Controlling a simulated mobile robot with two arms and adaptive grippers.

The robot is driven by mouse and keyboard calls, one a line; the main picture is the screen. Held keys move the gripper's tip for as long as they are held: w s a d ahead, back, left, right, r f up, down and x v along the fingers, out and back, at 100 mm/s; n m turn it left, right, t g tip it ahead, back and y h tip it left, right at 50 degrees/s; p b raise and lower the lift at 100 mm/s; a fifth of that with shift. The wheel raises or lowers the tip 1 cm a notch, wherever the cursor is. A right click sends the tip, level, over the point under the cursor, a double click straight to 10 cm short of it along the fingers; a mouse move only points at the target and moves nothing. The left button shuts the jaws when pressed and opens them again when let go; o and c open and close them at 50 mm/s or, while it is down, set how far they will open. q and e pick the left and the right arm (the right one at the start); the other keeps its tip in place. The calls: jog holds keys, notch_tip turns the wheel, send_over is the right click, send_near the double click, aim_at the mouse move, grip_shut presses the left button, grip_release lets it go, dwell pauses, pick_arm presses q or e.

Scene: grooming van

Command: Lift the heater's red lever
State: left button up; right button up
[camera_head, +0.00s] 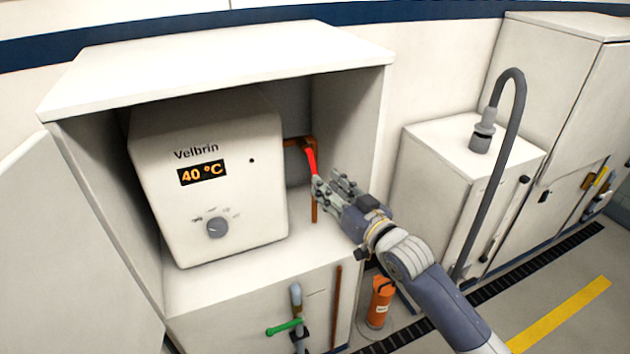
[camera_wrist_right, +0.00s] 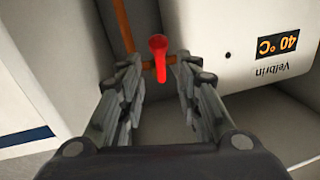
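The heater (camera_head: 215,165) is a white box in an open cabinet, with a "40 °C" display and a grey knob. Its red lever (camera_head: 311,160) sits on a copper pipe to the right of the heater, pointing downward. In the right wrist view the red lever (camera_wrist_right: 158,55) lies ahead, between the line of the two fingers. My right gripper (camera_head: 325,188) is at the lever's lower end in the head view; in the wrist view its fingers (camera_wrist_right: 155,92) are apart with a gap between them. Whether they touch the lever I cannot tell. My left gripper is not in view.
The cabinet's right wall (camera_head: 352,130) stands close beside my right gripper. Below are a green-handled valve (camera_head: 285,327) and an orange cylinder (camera_head: 381,302). A white unit (camera_head: 430,165) with a grey hose (camera_head: 519,110) stands to the right.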

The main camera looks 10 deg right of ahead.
aim_at(313, 170)
jog(key=b+x, duration=0.2)
jog(key=x, duration=0.2)
jog(key=shift+w+a+f, duration=0.15)
jog(key=shift+w+f, duration=0.05)
jog(key=shift+b+x, duration=0.45)
jog(key=shift+x, duration=0.4)
jog(key=shift+r, duration=0.2)
grip_shut()
